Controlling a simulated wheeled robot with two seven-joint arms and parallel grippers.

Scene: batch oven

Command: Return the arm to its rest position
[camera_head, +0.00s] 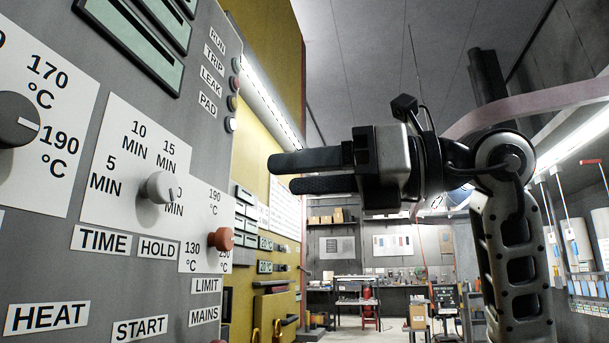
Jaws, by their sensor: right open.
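My right gripper (283,173) is in the middle of the view. Its two dark fingers point left towards the control panel (120,60), one above the other with a narrow gap. It is open and holds nothing. My right arm (505,220) comes up from the lower right and bends at a joint behind the gripper. The fingertips appear to the right of the panel's edge and overlap the yellow cabinet behind in the picture; their exact distance from either is unclear. My left gripper is out of view.
The panel carries a large dark knob (16,120), a grey time knob (159,187) and a red limit knob (221,239). Indicator lamps (234,84) line its upper right edge. A yellow cabinet (277,80) stands behind. Workbenches (400,285) stand far back, with open floor before them.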

